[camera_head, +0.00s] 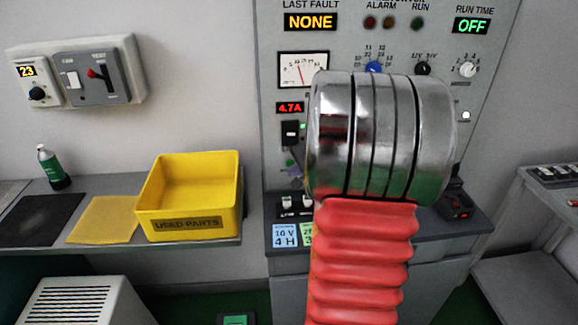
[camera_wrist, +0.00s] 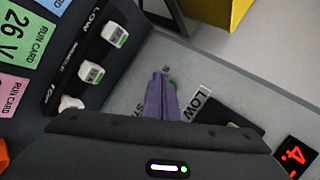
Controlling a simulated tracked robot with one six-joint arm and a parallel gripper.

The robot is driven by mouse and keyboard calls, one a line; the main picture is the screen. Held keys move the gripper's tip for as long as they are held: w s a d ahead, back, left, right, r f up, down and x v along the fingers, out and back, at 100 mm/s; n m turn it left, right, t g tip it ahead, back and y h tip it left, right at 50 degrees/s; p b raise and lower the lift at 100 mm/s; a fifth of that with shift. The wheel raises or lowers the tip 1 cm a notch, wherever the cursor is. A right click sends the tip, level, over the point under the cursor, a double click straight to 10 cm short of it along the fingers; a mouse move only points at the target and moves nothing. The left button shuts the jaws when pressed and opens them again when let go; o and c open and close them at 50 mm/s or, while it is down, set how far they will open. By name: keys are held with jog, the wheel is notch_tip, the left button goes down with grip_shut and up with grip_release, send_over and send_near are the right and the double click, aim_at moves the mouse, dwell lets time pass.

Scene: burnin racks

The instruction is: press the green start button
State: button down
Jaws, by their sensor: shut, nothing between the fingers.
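The green start button (camera_wrist: 174,85) shows only as a small green sliver behind the right finger in the wrist view; the rest is hidden. My gripper (camera_wrist: 162,73) has its two purple fingers together, in front of the grey panel and overlapping the button in the picture. I cannot tell whether the fingertips touch it. In the head view my silver and red arm covers much of the panel (camera_head: 273,60), and the fingers show only as a small purple patch left of the silver wrist.
A black switch beside a LOW label (camera_wrist: 205,103) and a red-digit display (camera_wrist: 296,156) sit right of the fingers in the wrist view. White switches (camera_wrist: 91,73) and coloured run cards (camera_wrist: 24,40) are at left. A yellow used-parts bin (camera_head: 190,195) stands left of the panel.

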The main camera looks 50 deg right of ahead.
jog(key=shift+w+d, duration=0.55)
jog(key=shift+w, duration=0.05)
dwell(1.4)
jog(key=shift+s+a, duration=0.55)
jog(key=shift+s, duration=0.1)
dwell(0.4)
jog(key=shift+s+a, duration=1.6)
jog(key=shift+s, duration=0.3)
